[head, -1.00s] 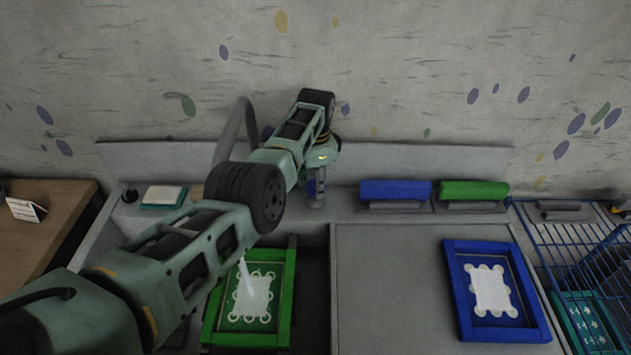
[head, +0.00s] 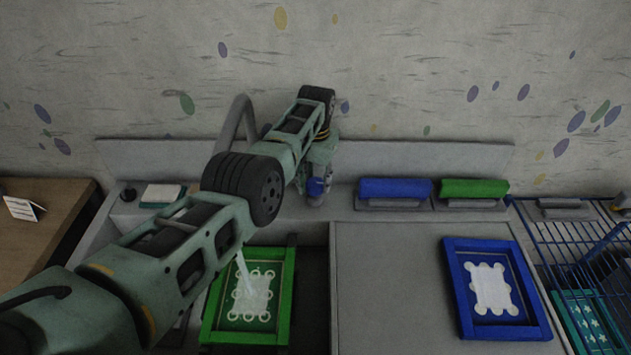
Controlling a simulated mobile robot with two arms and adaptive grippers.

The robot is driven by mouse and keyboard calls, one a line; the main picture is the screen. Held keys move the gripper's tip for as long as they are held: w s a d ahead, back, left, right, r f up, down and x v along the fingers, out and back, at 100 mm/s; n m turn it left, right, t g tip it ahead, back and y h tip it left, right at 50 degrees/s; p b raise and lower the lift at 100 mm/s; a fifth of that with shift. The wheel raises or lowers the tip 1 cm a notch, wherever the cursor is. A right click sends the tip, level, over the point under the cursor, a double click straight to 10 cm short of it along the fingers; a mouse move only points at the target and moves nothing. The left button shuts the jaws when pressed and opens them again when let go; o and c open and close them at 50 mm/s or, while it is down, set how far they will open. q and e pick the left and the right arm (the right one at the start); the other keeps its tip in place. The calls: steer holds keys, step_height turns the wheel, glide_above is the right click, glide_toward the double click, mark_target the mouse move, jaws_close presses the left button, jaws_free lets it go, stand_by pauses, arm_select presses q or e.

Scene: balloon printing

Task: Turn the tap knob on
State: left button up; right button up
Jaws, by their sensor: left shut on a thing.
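The tap's grey curved spout (head: 240,112) rises behind my left arm, which hides part of it. A pale stream, like running water, falls over the green frame (head: 284,310) in the sink. The blue tap knob (head: 316,186) is on the back ledge right of the spout. My left gripper (head: 317,198) points down at the knob and is shut on it; its fingertips are small and partly hidden. My right gripper is not in view.
Blue (head: 395,189) and green (head: 474,189) squeegee-like tools lie on the ledge to the right. A blue frame (head: 460,290) lies on the counter, beside a blue wire rack (head: 575,245). The counter's middle is clear.

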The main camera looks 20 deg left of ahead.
mark_target(317, 184)
arm_select(q)
steer(key=shift+s+d+f+n, duration=0.1)
steer(key=shift+d+f+n, duration=0.05)
steer(key=shift+n, duration=0.35)
steer(key=o, duration=1.1)
steer(key=shift+d, duration=0.1)
steer(key=shift+r, duration=0.2)
steer(key=shift+r, duration=0.2)
step_height(317, 184, up, 12)
steer(key=shift+f, duration=0.25)
steer(key=shift+f, duration=0.1)
